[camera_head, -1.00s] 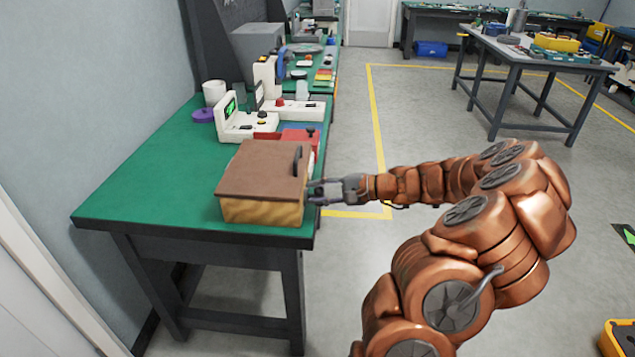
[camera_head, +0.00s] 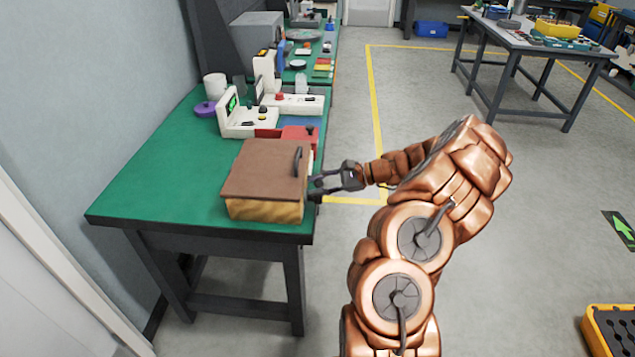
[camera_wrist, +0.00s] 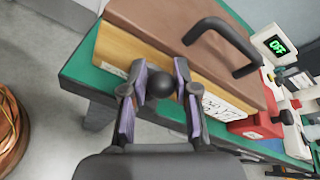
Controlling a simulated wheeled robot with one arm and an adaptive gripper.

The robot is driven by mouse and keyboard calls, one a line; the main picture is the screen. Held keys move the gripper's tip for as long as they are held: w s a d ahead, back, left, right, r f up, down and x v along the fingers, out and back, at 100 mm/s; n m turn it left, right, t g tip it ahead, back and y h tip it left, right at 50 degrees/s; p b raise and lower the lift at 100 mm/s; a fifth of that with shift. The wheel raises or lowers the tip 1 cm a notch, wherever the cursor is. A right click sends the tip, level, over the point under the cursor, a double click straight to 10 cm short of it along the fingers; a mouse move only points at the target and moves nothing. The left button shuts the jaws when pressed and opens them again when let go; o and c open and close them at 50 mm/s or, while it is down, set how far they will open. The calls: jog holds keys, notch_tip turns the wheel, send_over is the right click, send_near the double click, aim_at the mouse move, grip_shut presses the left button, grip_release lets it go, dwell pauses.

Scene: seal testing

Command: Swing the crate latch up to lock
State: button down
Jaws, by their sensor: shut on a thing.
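The crate (camera_head: 262,175) has a brown lid and a light wooden body and sits at the right edge of the green table. A dark handle (camera_head: 297,161) stands on its lid and also shows in the wrist view (camera_wrist: 225,40). In the wrist view, a round black latch knob (camera_wrist: 160,83) sits at the crate's side between the purple-padded fingers of my gripper (camera_wrist: 160,72). My gripper is shut on the knob. In the head view my gripper (camera_head: 318,188) reaches the crate's right side. The latch's arm and its angle are hidden.
A red box (camera_head: 299,134) stands right behind the crate, with white test devices (camera_head: 246,119) further back. A white cup (camera_head: 214,86) and purple ring stand near the wall. The table is bare left of the crate; open floor lies to the right.

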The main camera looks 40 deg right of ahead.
jog(key=shift+d+f, duration=0.1)
jog(key=shift+d, duration=0.05)
jog(key=c, duration=1.2)
grip_release()
jog(key=shift+o, duration=0.2)
jog(key=v, duration=1.2)
jog(key=shift+w, duration=0.1)
